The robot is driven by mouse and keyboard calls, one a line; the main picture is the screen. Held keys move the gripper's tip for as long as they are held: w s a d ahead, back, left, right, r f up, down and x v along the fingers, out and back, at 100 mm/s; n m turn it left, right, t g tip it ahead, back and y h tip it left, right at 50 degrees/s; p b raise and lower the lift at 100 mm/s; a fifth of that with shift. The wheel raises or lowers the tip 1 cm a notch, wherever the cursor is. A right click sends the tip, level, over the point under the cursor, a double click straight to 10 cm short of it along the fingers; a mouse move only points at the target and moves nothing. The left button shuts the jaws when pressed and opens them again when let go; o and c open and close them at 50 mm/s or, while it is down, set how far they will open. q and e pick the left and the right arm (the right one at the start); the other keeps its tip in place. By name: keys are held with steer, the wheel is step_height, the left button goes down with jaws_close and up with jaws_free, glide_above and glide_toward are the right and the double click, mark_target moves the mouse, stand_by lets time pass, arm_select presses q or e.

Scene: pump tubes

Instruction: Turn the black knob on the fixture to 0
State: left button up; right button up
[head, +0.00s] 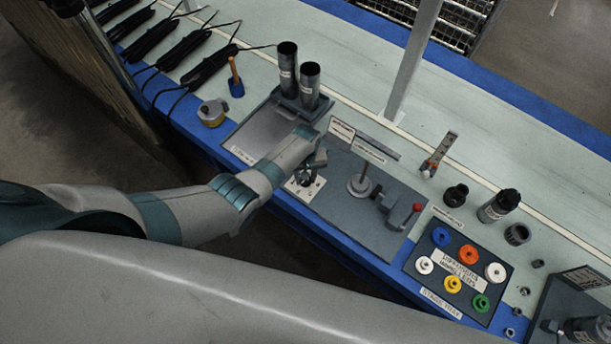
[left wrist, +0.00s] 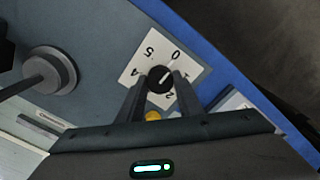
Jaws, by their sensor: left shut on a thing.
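The black knob (left wrist: 160,79) sits on a white dial plate (left wrist: 138,62) in the left wrist view. The plate carries printed marks, with 0 and 5 readable at the top, a 2 at lower right and a character at left that is hard to read. A white line on the knob slants toward the upper right, roughly toward the 0 side; its exact reading is unclear. My left gripper (left wrist: 160,82) is shut on the knob, one finger on each side. In the head view my left gripper (head: 312,160) reaches over the dial plate (head: 304,189) and partly hides the knob. My right gripper is not in view.
A round post base (head: 360,186) and a red-tipped lever (head: 416,208) stand right of the dial. A tray (head: 268,132) with two upright dark tubes is behind left. A board of coloured rings (head: 458,290) lies at right. The bench has a blue edge.

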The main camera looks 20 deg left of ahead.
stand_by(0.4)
arm_select(q)
steer(key=o, duration=1)
steer(key=shift+o, duration=0.2)
steer(key=shift+r, duration=0.2)
step_height(320, 180, up, 17)
steer(key=b, duration=0.2)
steer(key=shift+s, duration=0.1)
stand_by(0.3)
